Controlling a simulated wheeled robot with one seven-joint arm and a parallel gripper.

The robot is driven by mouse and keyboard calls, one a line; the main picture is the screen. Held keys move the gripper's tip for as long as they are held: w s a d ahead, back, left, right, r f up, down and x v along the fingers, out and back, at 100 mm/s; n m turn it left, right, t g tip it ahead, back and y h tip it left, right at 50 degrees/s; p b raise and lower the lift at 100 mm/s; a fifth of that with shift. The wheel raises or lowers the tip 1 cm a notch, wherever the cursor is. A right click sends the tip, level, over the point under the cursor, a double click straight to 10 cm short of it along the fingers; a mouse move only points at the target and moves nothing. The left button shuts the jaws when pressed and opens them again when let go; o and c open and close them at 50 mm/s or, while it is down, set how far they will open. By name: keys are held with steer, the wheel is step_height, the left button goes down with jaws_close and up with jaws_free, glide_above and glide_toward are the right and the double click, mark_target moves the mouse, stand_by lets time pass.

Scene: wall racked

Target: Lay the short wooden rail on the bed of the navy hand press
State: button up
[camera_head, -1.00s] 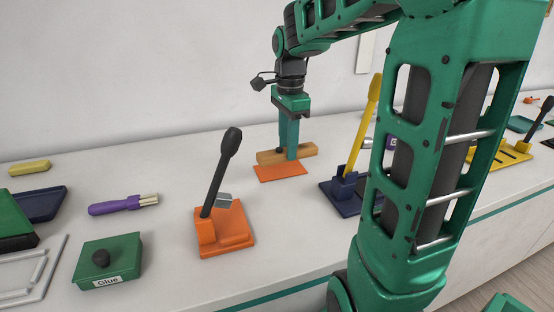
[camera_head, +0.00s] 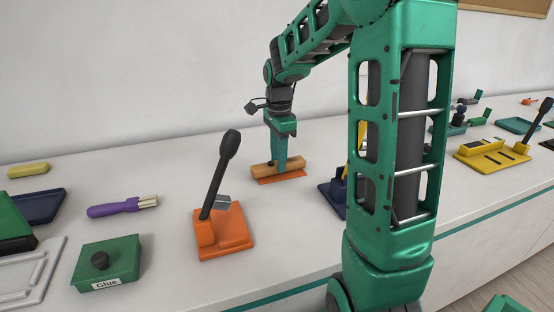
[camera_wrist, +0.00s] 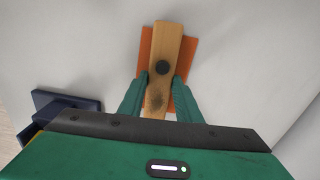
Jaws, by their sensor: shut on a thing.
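The short wooden rail (camera_head: 292,166) is a light wood bar with a dark round knob. In the wrist view the rail (camera_wrist: 168,38) lies lengthwise between my fingers, over an orange mat (camera_wrist: 188,97). My gripper (camera_head: 282,168) is shut on the rail. I cannot tell whether the rail touches the mat. The navy hand press (camera_head: 331,198) stands to the right of the rail, apart from it. My arm hides most of the press and its yellow lever. Its navy part (camera_wrist: 62,102) also shows at the lower left of the wrist view.
An orange hand press (camera_head: 225,238) with a dark lever stands front left of my gripper. A purple-handled tool (camera_head: 115,209), a green Glue box (camera_head: 118,258) and a navy tray (camera_head: 45,205) lie further left. A yellow press (camera_head: 490,157) stands far right. The wall is behind.

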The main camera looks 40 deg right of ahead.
steer(key=shift+f, duration=0.2)
steer(key=o, duration=1.1)
